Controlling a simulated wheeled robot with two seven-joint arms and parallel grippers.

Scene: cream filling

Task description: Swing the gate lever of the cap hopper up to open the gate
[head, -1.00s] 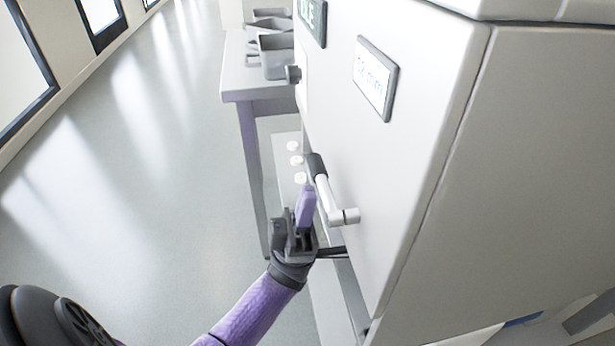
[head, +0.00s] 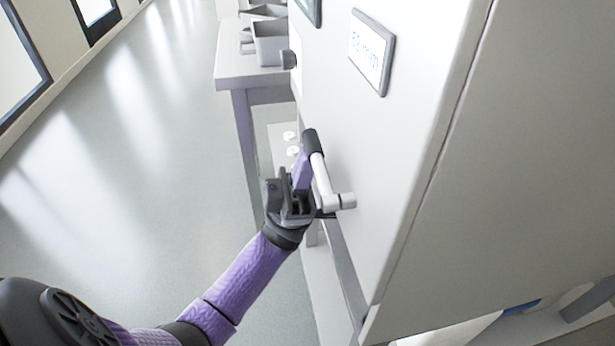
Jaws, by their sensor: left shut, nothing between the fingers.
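The gate lever (head: 321,182) sticks out from the side of the pale cap hopper (head: 385,150). It has a white crank arm, a pivot at the lower right and a dark grip (head: 312,142) at its upper left end, so it slants up and to the left. My left gripper (head: 301,165) is shut and empty, its purple fingers pointing up just beside the lever, close under the dark grip. I cannot tell whether the fingers touch the lever. My right gripper is not in view.
A small display (head: 371,52) is on the hopper's side above the lever. Behind stands a table (head: 232,75) with grey bins (head: 270,45). White caps (head: 291,137) lie on a pale surface behind the lever. The floor to the left is clear.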

